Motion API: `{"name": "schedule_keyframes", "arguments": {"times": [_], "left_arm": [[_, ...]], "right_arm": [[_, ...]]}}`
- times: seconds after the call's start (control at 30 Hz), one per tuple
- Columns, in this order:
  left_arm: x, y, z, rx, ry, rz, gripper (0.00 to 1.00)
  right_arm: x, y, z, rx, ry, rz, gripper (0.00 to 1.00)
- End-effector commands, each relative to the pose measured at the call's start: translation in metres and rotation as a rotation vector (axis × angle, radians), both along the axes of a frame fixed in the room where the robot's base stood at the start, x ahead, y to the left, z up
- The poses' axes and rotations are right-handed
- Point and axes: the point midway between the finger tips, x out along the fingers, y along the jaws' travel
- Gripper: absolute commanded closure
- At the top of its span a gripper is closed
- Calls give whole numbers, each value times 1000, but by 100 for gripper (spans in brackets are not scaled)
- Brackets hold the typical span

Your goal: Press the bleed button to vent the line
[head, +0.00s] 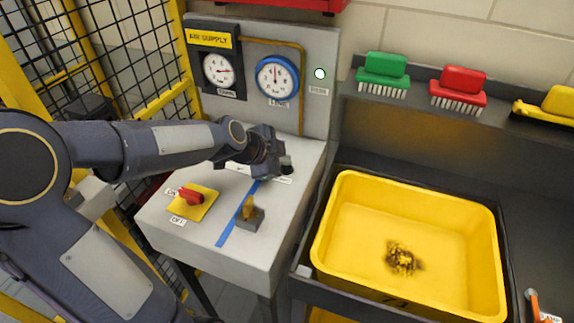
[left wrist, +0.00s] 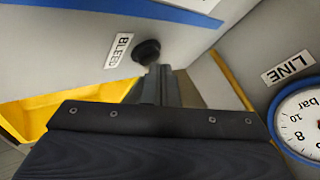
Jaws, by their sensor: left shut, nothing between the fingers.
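The black bleed button (left wrist: 147,52) shows in the left wrist view beside its BLEED label (left wrist: 122,50). In the head view a dark knob (head: 287,169), which looks like the button, is partly hidden by my left gripper (head: 278,158) on the grey bench. My left gripper is shut and empty; in the left wrist view its fingertips (left wrist: 160,72) are right by the button. I cannot tell whether they touch it. The LINE gauge (head: 276,78) has a blue rim and its needle points about straight up. My right gripper is not in view.
The TANK gauge (head: 219,69) and a lit lamp (head: 320,74) are behind. A yellow bin (head: 333,215) is at right.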

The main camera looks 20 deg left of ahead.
Motion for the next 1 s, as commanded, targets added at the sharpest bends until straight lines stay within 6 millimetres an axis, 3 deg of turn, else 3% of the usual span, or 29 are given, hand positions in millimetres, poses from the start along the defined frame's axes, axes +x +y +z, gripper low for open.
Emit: {"name": "schedule_keyframes", "arguments": {"times": [0.67, 1.0], "left_arm": [[0, 0, -4, 0, 0, 0, 100], [0, 0, 11, 1, -1, 0, 100]], "right_arm": [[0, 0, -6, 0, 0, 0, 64], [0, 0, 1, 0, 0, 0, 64]]}}
